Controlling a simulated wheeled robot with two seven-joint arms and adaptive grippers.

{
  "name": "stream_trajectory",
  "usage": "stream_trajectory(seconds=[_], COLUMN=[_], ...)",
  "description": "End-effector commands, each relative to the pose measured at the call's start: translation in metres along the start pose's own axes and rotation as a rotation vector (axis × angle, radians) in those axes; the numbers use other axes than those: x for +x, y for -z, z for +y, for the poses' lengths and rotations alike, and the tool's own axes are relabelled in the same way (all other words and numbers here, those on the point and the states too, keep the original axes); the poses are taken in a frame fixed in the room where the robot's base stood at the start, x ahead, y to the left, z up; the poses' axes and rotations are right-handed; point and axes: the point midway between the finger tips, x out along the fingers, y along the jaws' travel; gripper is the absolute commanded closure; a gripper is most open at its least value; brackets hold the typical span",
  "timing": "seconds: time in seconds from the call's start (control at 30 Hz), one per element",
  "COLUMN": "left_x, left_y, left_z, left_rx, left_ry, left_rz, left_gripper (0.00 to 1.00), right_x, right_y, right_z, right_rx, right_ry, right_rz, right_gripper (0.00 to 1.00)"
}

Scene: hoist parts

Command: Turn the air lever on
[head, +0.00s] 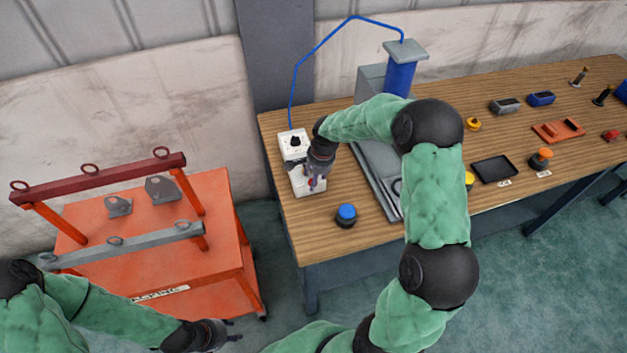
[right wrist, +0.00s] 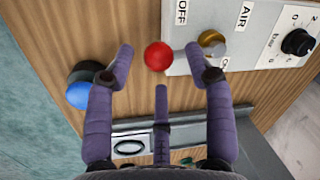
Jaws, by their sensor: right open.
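The air lever has a red ball knob (right wrist: 158,56) on a short arm joined to a brass pivot (right wrist: 211,40) on a pale panel (right wrist: 270,30). The panel reads AIR and OFF; another label beside the lever is partly hidden. The lever points left from the pivot in the right wrist view. My right gripper (right wrist: 160,60) is open, its fingers around the knob with gaps visible. In the head view it is over the white box (head: 294,145) on the wooden table. My left gripper (head: 236,331) is at the bottom, apparently open and empty, far from the lever.
A blue-topped button (head: 347,214) stands near the box on the table (head: 300,235). A grey stand with a blue cylinder (head: 399,78) is behind my right arm, with a blue hose to the box. An orange cart (head: 215,225) with a lifting frame stands left.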

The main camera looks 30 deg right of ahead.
Motion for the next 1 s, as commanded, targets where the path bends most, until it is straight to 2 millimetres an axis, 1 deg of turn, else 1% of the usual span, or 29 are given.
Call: stream_trajectory(seconds=[0.03,0.1,0.2,0.53,0.57,0.6,0.67,0.7,0.73,1.0], left_x=[0.001,0.002,0.002,0.002,0.002,0.002,0.002,0.002,0.002,0.002], left_y=[0.000,0.000,0.000,0.000,0.000,0.000,0.000,0.000,0.000,0.000], left_z=[0.000,-0.001,-0.001,-0.001,-0.001,-0.001,-0.001,-0.001,-0.001,-0.001], left_rx=[0.000,0.000,0.000,0.000,0.000,0.000,0.000,0.000,0.000,0.000], left_ry=[0.000,0.000,0.000,0.000,0.000,0.000,0.000,0.000,0.000,0.000], left_rz=[0.000,0.000,0.000,0.000,0.000,0.000,0.000,0.000,0.000,0.000], left_gripper=[0.60,0.60,0.60,0.60,0.60,0.60,0.60,0.60,0.60,0.60], right_x=[0.007,0.013,0.018,0.021,0.021,0.021,0.021,0.021,0.021,0.020], right_y=[0.000,0.000,0.000,0.000,0.000,0.000,0.000,0.000,0.000,0.002], right_z=[0.000,0.000,0.000,0.000,0.000,0.000,0.000,0.000,0.000,0.000], right_rx=[0.000,0.000,0.001,0.000,0.000,0.000,0.000,0.000,0.000,-0.007], right_ry=[-0.001,0.000,0.000,0.001,0.001,0.001,0.001,0.001,0.001,0.002], right_rz=[0.000,0.000,0.000,0.001,0.001,0.001,0.001,0.001,0.001,0.000], right_gripper=[0.46,0.46,0.46,0.46,0.55,0.66,0.83,0.94,1.00,1.00])
